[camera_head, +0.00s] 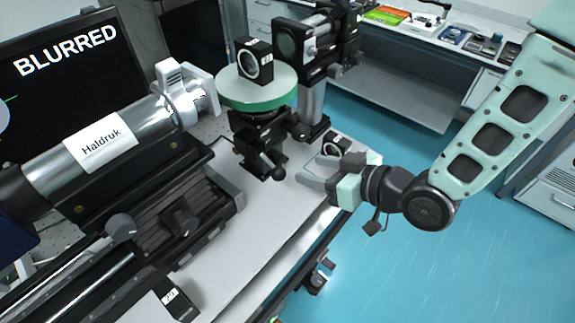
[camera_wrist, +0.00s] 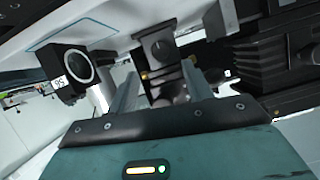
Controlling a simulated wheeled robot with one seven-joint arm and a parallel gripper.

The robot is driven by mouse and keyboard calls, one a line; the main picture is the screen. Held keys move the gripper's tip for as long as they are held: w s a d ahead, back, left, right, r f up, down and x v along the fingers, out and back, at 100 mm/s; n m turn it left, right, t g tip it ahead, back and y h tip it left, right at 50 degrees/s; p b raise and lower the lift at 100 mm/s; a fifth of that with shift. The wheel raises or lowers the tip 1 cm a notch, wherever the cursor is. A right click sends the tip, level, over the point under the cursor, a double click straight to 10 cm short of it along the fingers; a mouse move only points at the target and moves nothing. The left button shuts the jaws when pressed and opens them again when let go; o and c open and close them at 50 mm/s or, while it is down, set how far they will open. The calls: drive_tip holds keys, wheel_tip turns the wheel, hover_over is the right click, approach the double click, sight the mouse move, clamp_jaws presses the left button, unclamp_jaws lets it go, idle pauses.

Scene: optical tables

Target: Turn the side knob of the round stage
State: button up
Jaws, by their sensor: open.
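The round stage (camera_head: 257,90) is a pale disc with a green rim on a dark mount, with a black framed optic (camera_head: 254,63) standing on it. A dark side knob (camera_head: 274,172) sticks out low on the mount's front side. My gripper (camera_head: 311,172) is open and empty, to the right of the knob and apart from it in the head view. In the wrist view, a dark mount (camera_wrist: 158,48) with brass-coloured screws shows between and beyond the fingers of my gripper (camera_wrist: 158,80). I cannot tell which part there is the knob.
A small black ring mount (camera_head: 333,148) stands close behind my gripper; a ring mount also shows left of the fingers in the wrist view (camera_wrist: 74,70). A silver tube labelled Haldruk (camera_head: 105,142) lies left. A screen (camera_head: 60,60) reads BLURRED. Blue floor (camera_head: 400,270) is clear.

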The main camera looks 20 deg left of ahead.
sight(283, 162)
drive_tip(key=b+x, duration=0.1)
drive_tip(key=x, duration=0.7)
drive_tip(key=shift+a+f, duration=0.1)
drive_tip(key=c, duration=1)
